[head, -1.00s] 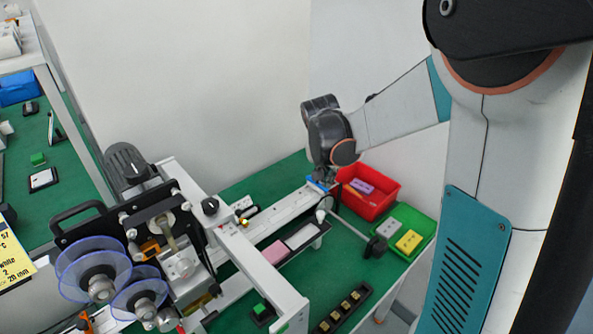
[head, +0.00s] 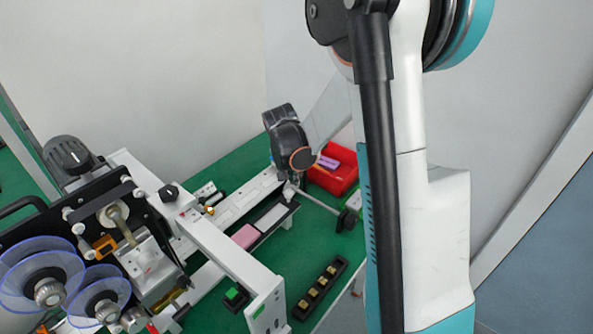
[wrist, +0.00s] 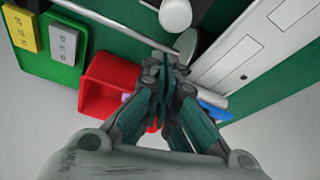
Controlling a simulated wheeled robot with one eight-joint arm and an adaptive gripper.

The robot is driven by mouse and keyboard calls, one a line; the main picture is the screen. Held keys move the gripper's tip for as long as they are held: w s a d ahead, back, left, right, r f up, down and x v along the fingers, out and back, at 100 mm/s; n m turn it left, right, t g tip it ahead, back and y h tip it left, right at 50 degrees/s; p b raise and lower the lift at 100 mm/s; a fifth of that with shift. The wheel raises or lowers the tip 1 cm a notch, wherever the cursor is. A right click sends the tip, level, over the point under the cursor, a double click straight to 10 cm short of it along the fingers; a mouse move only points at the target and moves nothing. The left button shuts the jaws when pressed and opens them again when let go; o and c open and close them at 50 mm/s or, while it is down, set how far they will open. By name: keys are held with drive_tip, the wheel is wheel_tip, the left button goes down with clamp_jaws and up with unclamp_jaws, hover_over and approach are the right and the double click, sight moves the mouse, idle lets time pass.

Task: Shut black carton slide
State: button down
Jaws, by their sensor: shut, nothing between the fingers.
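The likely black carton slide (head: 264,236) is a narrow dark tray beside the white rail of the machine in the head view. A pink carton (head: 245,236) and a white carton (head: 272,216) lie in line along it. I cannot tell how far the slide stands out. My gripper (wrist: 172,62) is shut and empty in the wrist view, its fingertips close to a metal rod (wrist: 120,42) with a dark round end. In the head view my wrist hangs over the far end of the rail, and the fingers are hardly visible.
A red bin (head: 345,172) stands behind the rail end, close beside my fingers in the wrist view. There, a green bin (wrist: 30,65) holds grey and yellow boxes. A labelling machine with clear reels (head: 40,275) fills the left. A black strip (head: 320,288) lies in front.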

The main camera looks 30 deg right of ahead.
drive_tip(key=shift+s+a, duration=0.7)
drive_tip(key=shift+a, duration=0.25)
drive_tip(key=shift+r, duration=0.1)
drive_tip(key=s+a, duration=0.1)
drive_tip(key=a, duration=0.3)
drive_tip(key=s+a, duration=0.2)
drive_tip(key=a, duration=0.2)
drive_tip(key=s+a, duration=0.1)
drive_tip(key=a, duration=0.4)
drive_tip(key=shift+s+b, duration=0.3)
drive_tip(key=shift+s, duration=0.05)
drive_tip(key=shift+d, duration=0.1)
